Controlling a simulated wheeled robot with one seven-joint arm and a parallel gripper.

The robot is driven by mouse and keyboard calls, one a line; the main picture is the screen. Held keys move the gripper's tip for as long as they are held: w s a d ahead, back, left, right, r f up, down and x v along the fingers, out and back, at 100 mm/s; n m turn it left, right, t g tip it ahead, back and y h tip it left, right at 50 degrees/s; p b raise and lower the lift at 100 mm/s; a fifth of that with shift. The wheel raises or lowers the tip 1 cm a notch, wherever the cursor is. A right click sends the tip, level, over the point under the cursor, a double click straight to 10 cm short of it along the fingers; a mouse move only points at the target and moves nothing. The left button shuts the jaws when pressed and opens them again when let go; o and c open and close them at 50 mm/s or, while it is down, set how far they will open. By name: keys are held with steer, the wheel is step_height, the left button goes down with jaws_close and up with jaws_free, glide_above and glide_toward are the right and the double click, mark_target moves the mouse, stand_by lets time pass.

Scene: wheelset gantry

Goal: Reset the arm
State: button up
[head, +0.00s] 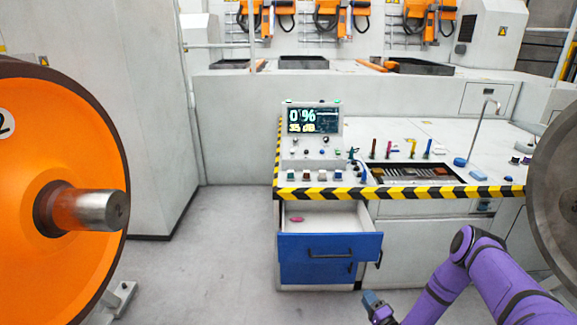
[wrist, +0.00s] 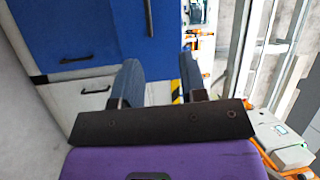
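My purple arm (head: 490,275) reaches in from the lower right in the head view. My gripper (head: 372,300) is low, in front of the workbench and just right of the blue drawers. In the wrist view my gripper (wrist: 160,78) shows two blue-grey fingers standing apart with nothing between them, so it is open and empty. The upper blue drawer (head: 330,247) is pulled out, and a small pink object (head: 297,219) lies inside it. The lower blue drawer (head: 318,273) appears shut.
A workbench (head: 400,192) with a striped edge carries a display (head: 313,120), knobs and tools. A large orange wheel (head: 30,260) stands at left and a grey wheel (head: 560,195) at right. Grey floor (head: 210,260) is clear between the orange wheel and the drawers.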

steer(key=w+d+r+n+g+h, duration=0.1)
steer(key=w+d+r+n+g, duration=0.15)
steer(key=w+r, duration=0.65)
steer(key=w+d+r+n+g+h, duration=0.15)
steer(key=w+r+n, duration=0.3)
steer(key=r, duration=0.85)
steer(key=s+r+n+g+h, duration=0.1)
steer(key=s+r+g+h, duration=0.1)
steer(key=r, duration=1.1)
steer(key=s+r+n+g+h, duration=0.1)
steer(key=s+r+n+h, duration=0.1)
steer(key=r, duration=1.1)
steer(key=s+r+g+h, duration=0.2)
steer(key=s+r, duration=1.5)
steer(key=s, duration=0.1)
steer(key=s+a+r+g, duration=0.1)
steer(key=s, duration=1.3)
steer(key=s+a+r+n+g, duration=0.1)
steer(key=s+r+g, duration=0.1)
steer(key=s, duration=1.2)
steer(key=shift+a+r+n+g+y, duration=0.3)
steer(key=shift+y, duration=0.05)
